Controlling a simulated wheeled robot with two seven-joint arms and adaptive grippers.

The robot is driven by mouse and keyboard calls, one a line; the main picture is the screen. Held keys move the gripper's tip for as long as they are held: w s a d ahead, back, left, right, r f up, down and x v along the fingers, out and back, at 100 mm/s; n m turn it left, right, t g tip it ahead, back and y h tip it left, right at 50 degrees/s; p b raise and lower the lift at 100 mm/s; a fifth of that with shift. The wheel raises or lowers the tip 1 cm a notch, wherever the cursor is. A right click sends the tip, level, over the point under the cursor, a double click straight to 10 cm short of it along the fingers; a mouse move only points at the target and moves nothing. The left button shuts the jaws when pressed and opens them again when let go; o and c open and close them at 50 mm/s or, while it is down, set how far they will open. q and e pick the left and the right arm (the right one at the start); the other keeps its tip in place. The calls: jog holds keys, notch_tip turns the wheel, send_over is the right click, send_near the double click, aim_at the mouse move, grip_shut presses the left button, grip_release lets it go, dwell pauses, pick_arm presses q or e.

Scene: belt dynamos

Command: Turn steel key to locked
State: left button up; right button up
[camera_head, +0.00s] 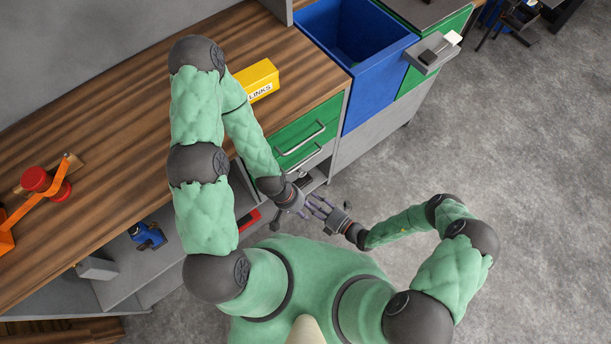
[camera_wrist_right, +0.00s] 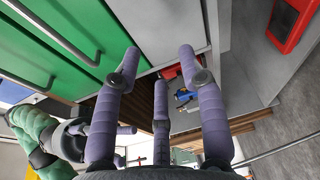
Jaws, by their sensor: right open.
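No steel key can be made out in either view. The green drawer fronts (camera_head: 308,131) are below the bench top in the head view, and their bar handles show close up in the right wrist view. My right gripper (camera_head: 317,207) is open and empty in front of the lower drawers; its spread purple fingers also show in the right wrist view (camera_wrist_right: 160,85). My left gripper (camera_head: 303,205) is close beside it, and the two overlap in the head view. Whether the left is open or shut is too small to tell.
A wooden bench top (camera_head: 110,130) carries a yellow LINKS box (camera_head: 258,80) and an orange tool with a red knob (camera_head: 40,179). A blue bin (camera_head: 375,75) stands right of the drawers. A blue item (camera_head: 147,236) lies on a lower shelf.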

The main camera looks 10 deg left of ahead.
aim_at(302, 173)
jog(key=w+a+m+t+h+b, duration=0.1)
jog(key=w+a+m+t, duration=0.3)
jog(key=w, duration=0.6)
jog(key=shift+a+f+m+h+b, duration=0.35)
jog(key=shift+a+b, duration=0.25)
jog(key=shift+a, duration=0.6)
grip_shut()
